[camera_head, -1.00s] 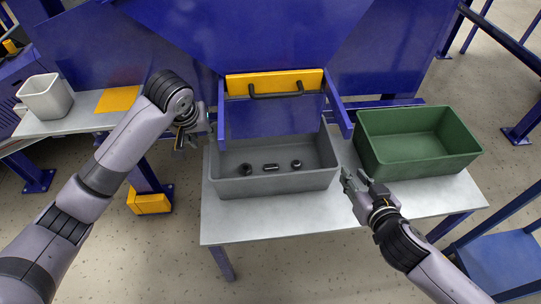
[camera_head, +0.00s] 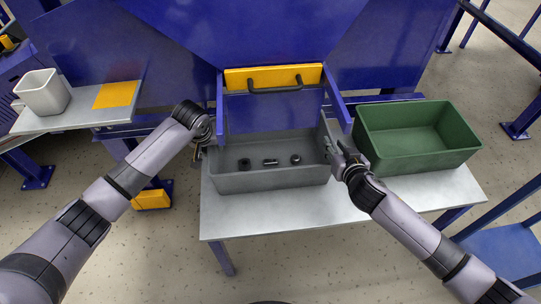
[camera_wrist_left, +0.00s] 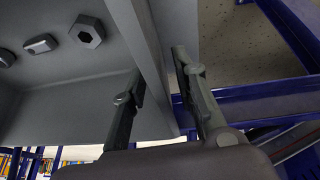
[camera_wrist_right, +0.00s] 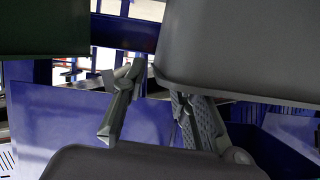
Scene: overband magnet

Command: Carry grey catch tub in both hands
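The grey catch tub (camera_head: 268,180) sits on the light table under the blue chute, with several small dark metal parts inside. My left gripper (camera_head: 207,146) is at the tub's left wall. In the left wrist view its open fingers (camera_wrist_left: 158,80) straddle the tub wall (camera_wrist_left: 143,40), one inside and one outside, with gaps showing. My right gripper (camera_head: 335,150) is at the tub's right wall. In the right wrist view its fingers (camera_wrist_right: 155,90) are apart near the grey tub (camera_wrist_right: 240,50); one is partly hidden by the tub, and contact is unclear.
A green tub (camera_head: 420,155) stands on the table (camera_head: 290,216) close to the right of my right gripper. The blue chute with a yellow handled panel (camera_head: 273,79) overhangs the tub's back. A white container (camera_head: 43,93) and a yellow square (camera_head: 116,94) are on the left table.

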